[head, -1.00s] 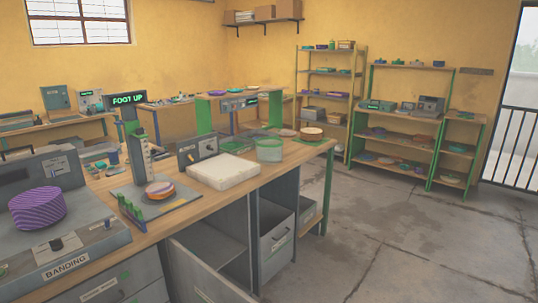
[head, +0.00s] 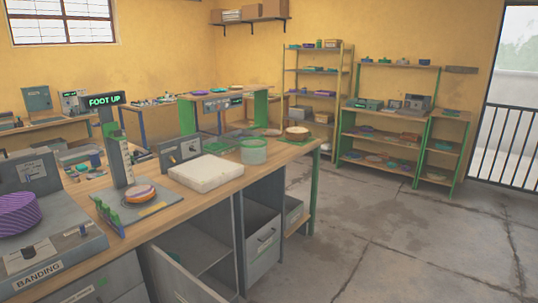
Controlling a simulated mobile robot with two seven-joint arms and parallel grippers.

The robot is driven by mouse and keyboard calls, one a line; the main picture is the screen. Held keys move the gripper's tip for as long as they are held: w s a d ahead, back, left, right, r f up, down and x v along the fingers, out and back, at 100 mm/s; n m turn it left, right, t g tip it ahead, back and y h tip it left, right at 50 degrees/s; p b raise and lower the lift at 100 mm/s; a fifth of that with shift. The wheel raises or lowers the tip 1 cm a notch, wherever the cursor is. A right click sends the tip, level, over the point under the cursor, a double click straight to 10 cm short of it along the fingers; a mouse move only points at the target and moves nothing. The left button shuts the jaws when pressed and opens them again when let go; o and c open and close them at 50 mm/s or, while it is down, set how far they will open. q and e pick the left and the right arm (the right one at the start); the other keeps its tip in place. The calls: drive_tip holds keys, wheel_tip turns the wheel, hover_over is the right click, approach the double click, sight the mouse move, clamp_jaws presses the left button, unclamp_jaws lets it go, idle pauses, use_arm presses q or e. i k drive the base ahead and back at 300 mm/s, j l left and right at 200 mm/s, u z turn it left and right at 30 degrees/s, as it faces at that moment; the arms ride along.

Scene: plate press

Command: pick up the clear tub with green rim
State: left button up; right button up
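The clear tub with green rim (head: 254,151) stands upright on the wooden workbench (head: 215,189), towards its far right part. It is see-through with a greenish tint. It stands just behind and to the right of a white slab (head: 206,173). Neither of my grippers shows in the head view, and nothing is seen touching the tub.
A round wooden-looking piece (head: 297,134) sits right of the tub on a green mat. A grey box with a dial (head: 181,150) and the "FOOT UP" stand (head: 122,160) are to the left. An open drawer (head: 262,245) sticks out below the bench. The floor (head: 390,250) at right is clear.

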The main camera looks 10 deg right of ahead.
sight(253, 150)
drive_tip(key=i+l+z, duration=0.2)
drive_tip(key=l+z, duration=0.15)
drive_tip(key=i+l+z, duration=0.35)
drive_tip(key=i+l+u, duration=0.1)
drive_tip(key=i+l, duration=0.2)
drive_tip(key=i, duration=0.2)
drive_tip(key=i+l, duration=0.35)
drive_tip(key=i+j+u, duration=0.1)
drive_tip(key=i+u, duration=0.6)
drive_tip(key=u, duration=0.15)
drive_tip(key=i+l+u, duration=0.1)
drive_tip(key=i+u, duration=0.3)
drive_tip(key=k, duration=0.05)
